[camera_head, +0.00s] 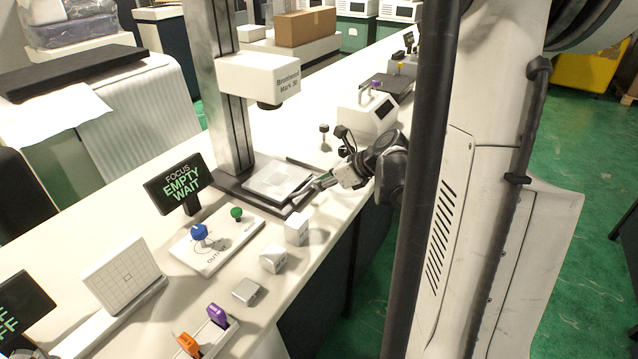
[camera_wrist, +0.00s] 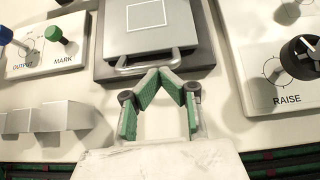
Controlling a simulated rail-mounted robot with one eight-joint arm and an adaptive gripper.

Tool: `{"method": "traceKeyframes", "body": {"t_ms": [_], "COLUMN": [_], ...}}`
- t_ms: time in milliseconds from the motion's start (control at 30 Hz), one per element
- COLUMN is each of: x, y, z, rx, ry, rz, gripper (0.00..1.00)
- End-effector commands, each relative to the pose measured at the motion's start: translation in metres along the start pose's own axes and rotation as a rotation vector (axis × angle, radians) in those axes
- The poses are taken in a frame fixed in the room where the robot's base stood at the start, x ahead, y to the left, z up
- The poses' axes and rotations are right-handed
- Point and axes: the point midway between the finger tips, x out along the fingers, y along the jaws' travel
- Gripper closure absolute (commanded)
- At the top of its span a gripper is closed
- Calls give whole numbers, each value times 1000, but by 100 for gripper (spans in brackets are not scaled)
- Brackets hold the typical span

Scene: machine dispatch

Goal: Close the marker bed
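The marker machine (camera_head: 262,75) stands on the bench, with a tall column and an overhanging head. Its marker bed (camera_head: 275,178) is a pale plate on a dark base below the head. In the wrist view the bed (camera_wrist: 190,42) has a white square outline, and a grey handle (camera_wrist: 195,68) runs along its near edge. My gripper (camera_head: 318,184) is low at the bed's near right edge. In the wrist view my gripper (camera_wrist: 160,72) has its green-padded fingers angled together, tips meeting at the handle. I cannot tell whether the bar is between them.
A display (camera_head: 178,183) reads FOCUS EMPTY WAIT. A panel with blue and green knobs (camera_head: 218,243) stands left of the bed. Several pale blocks (camera_head: 297,229) line the bench front. A RAISE dial (camera_wrist: 301,58) is to the right.

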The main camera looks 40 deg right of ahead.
Motion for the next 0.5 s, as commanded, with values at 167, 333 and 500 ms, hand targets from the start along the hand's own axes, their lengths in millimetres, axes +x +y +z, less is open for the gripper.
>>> {"method": "traceKeyframes", "body": {"t_ms": [167, 333, 500], "x": [-12, -44, -79], "y": [3, 5, 5], "z": [-18, -25, -24], "rx": [-2, -5, -5], "ry": [0, 1, 0], "rz": [3, 7, 7], "gripper": [100, 100, 100]}}
